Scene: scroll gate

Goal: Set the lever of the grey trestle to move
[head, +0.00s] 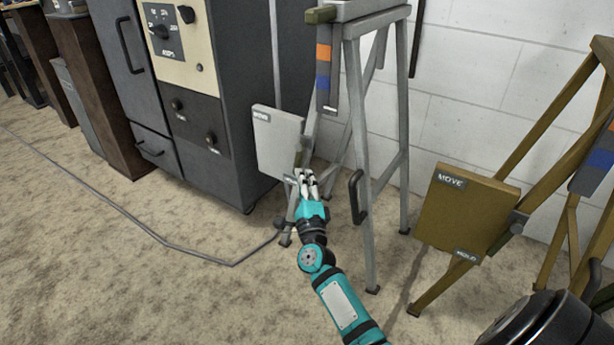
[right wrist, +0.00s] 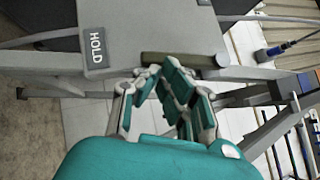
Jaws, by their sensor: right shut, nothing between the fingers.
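The grey trestle (head: 360,150) stands by the white wall in the head view. Its pale board (head: 275,140) carries a MOVE label (head: 261,115) at the upper left. In the right wrist view the HOLD label (right wrist: 96,47) shows on the board. A dark olive lever bar (right wrist: 185,62) lies by the board's edge, its left end on the HOLD label's side. My right gripper (head: 305,174) is at the board's lower right corner, shut and empty. In the right wrist view its fingertips (right wrist: 160,72) are close to the lever; I cannot tell whether they touch. My left gripper is out of view.
A dark grey cabinet (head: 190,100) with knobs stands left of the grey trestle. A yellow-brown trestle with its own MOVE and HOLD board (head: 462,215) stands at the right. A cable (head: 165,243) runs along the carpet. The floor at the lower left is clear.

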